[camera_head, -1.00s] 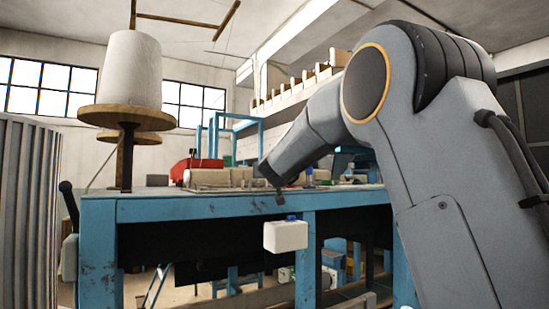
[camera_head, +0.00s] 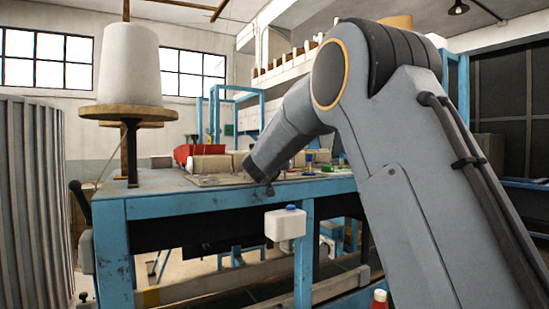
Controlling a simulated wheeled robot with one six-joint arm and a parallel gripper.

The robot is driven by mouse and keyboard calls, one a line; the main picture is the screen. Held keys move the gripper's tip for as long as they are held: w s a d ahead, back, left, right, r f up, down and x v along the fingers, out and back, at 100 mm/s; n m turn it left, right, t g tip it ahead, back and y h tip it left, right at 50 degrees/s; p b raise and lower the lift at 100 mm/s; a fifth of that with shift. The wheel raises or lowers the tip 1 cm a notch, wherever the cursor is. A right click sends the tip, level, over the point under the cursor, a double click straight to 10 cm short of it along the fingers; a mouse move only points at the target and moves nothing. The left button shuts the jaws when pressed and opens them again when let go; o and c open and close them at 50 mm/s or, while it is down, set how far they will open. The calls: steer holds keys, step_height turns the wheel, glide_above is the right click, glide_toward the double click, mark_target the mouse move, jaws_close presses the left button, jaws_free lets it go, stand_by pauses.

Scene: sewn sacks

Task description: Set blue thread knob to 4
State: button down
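A small blue part (camera_head: 309,157) stands on the far side of the blue workbench (camera_head: 150,207). It may be the blue thread knob, but it is too small to read any number or setting. My arm reaches in from the right and its end, with my gripper (camera_head: 268,190), is over the bench's front edge, left of the blue part. The gripper is small and dark, and its fingers are not clear enough to tell open from shut. Nothing is seen held in it.
A white box with a blue cap (camera_head: 286,224) hangs under the bench's front edge. A large white thread cone (camera_head: 129,65) stands on a wooden disc at the left. Pale rolls (camera_head: 209,163) and a red object (camera_head: 197,151) lie on the bench. A ribbed grey cylinder (camera_head: 32,200) is at far left.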

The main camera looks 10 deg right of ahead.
stand_by(0.4)
steer(key=c, duration=1.6)
jaws_free()
steer(key=shift+s+a, duration=0.1)
steer(key=shift+s, duration=0.05)
steer(key=shift+b+v, duration=1.35)
steer(key=shift+v, duration=2.45)
